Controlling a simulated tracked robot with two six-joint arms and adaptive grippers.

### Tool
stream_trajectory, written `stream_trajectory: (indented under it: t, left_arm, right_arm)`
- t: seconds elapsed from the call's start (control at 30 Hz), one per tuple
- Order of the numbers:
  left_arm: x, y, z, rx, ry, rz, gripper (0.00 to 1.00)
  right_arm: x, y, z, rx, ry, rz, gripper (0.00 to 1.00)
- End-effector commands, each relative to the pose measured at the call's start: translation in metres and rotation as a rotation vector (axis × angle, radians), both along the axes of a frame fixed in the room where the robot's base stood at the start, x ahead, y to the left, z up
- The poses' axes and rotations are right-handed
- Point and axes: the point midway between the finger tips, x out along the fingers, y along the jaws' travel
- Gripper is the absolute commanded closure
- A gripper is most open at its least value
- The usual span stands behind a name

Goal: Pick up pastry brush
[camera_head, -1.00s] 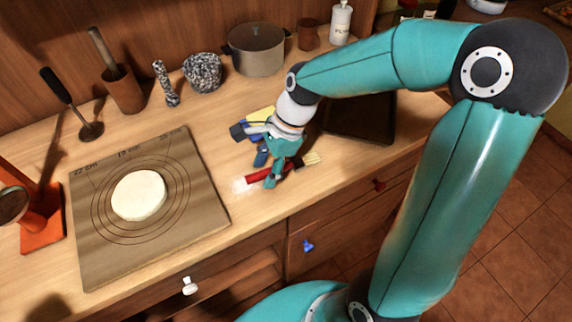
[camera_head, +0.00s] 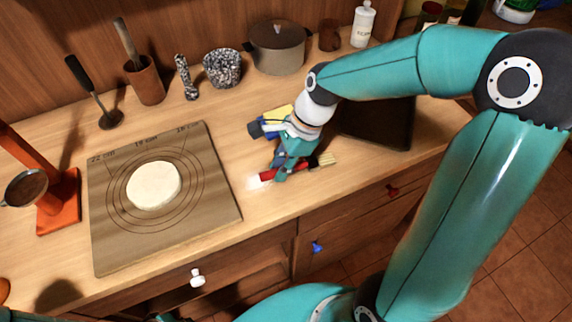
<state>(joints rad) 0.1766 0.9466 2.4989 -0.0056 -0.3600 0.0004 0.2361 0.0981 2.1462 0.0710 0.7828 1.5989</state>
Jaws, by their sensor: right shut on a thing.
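The pastry brush lies across the counter right of the pastry mat. My left gripper is out of view.
The mat (camera_head: 222,210) with a pale dough disc (camera_head: 153,186) is to the left. A dark tray (camera_head: 380,132) is to the right, partly behind my arm. A pot (camera_head: 278,50) stands at the back.

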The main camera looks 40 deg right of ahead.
Motion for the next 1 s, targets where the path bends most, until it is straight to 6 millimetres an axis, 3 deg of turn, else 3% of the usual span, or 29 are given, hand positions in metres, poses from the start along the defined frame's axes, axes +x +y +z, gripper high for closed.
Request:
stream_trajectory:
  t: [0.27,0.7,1.0]
  left_arm:
    - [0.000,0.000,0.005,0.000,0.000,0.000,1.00]
    - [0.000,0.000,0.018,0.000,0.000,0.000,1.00]
    - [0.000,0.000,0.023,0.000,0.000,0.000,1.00]
  right_arm:
    - [0.001,0.000,0.039,-0.001,-0.009,0.000,1.00]
    - [0.001,0.000,0.157,0.000,-0.008,0.000,1.00]
    - [0.000,0.000,0.197,0.001,-0.003,-0.002,1.00]
